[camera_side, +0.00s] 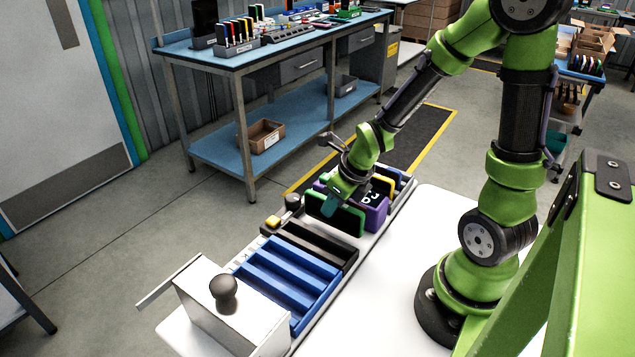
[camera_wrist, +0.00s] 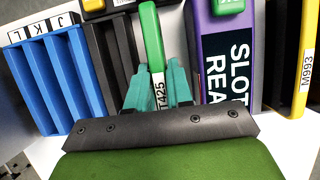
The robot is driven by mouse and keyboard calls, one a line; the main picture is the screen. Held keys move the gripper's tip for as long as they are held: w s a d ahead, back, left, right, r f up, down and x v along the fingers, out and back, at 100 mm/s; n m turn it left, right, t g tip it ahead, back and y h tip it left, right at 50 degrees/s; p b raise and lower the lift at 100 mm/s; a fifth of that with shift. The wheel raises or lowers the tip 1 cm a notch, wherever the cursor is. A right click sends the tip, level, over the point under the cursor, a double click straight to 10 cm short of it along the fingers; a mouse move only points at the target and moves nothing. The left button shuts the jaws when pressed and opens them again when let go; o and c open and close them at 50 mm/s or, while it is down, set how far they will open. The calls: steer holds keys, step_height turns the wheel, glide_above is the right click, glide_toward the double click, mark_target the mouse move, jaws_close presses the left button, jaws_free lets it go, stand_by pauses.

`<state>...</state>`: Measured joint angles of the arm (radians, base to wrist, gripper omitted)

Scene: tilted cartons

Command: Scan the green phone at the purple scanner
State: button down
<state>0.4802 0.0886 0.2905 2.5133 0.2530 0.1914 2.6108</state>
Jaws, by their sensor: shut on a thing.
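The green phone (camera_side: 345,219) is a thin upright slab in the side view. In the wrist view its green edge (camera_wrist: 151,38) shows with a label ending in T425. My gripper (camera_side: 336,200) is shut on it, with teal fingers (camera_wrist: 158,88) on both sides of the label. The purple scanner (camera_side: 375,216) stands just right of the phone; in the wrist view it (camera_wrist: 196,60) has a dark display with partly cut-off text, "SLOT REA". A gap shows between phone and scanner in the wrist view. The phone's lower end is hidden.
A black rack (camera_side: 318,243) and a blue slotted rack (camera_side: 283,284) stand left of the phone. A yellow item labelled M993 (camera_wrist: 302,65) stands right of the scanner. A grey box with a black knob (camera_side: 223,288) is at the front left. The white table (camera_side: 410,270) is clear in front.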

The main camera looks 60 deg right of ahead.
steer(key=shift+r, duration=2.95)
